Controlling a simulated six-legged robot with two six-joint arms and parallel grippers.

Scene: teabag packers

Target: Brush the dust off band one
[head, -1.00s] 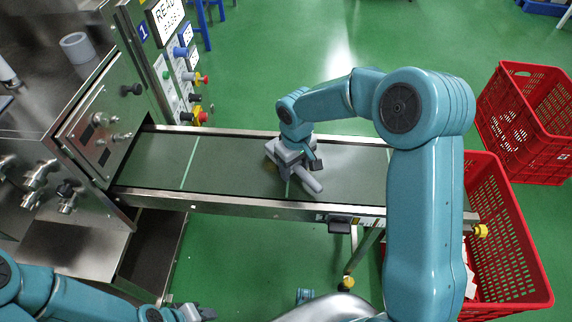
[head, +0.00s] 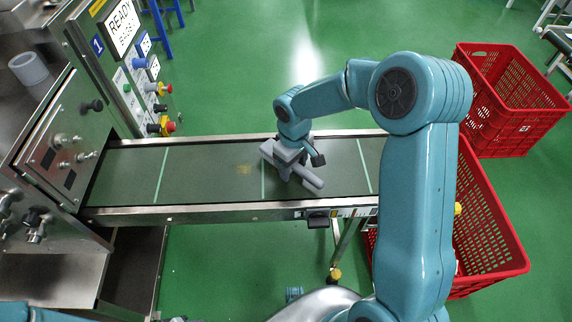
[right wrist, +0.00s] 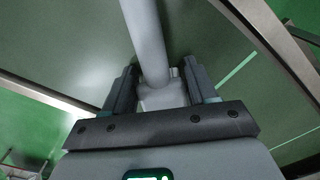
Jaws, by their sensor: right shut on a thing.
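The green conveyor belt (head: 208,175) runs across the head view, crossed by light green stripes. A faint brownish dust patch (head: 243,169) lies on it, just left of a stripe. My right gripper (head: 292,165) is low over the belt, to the right of that patch. It is shut on a grey tool, seemingly the brush, whose round handle (head: 307,179) points down and right. In the right wrist view, the handle (right wrist: 146,42) runs up from a grey block between the fingers. Its bristles are hidden. Only a sliver of my left arm shows at the bottom left.
A steel control panel (head: 130,52) with knobs and red buttons stands behind the belt's left end. Metal rails (head: 240,212) edge the belt. Two red crates, one at the belt's right end (head: 490,225) and one farther back (head: 508,115), stand on the green floor.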

